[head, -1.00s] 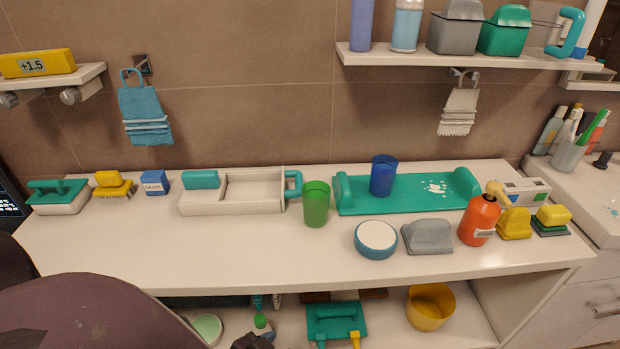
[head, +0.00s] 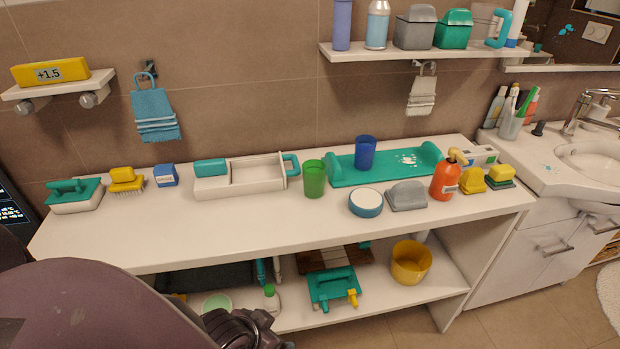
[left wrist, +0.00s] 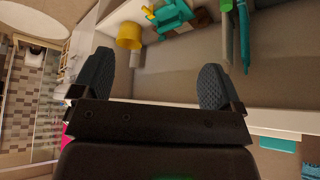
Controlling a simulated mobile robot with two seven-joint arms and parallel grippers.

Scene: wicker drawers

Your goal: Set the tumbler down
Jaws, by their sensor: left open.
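A blue tumbler (head: 365,153) stands upright on the teal tray (head: 390,178). In the left wrist view my left gripper (left wrist: 156,75) is open with nothing between its fingers. In the head view my left arm comes in at the lower left, with dark parts low at the bottom edge, apart from both tumblers. My right gripper is not in view.
The counter (head: 200,228) is clear along its front left. A round teal-rimmed dish (head: 366,203), a grey object (head: 407,195) and an orange soap bottle (head: 444,180) stand at right. The lower shelf holds a yellow bucket (head: 410,262) and a teal carrier (head: 332,287).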

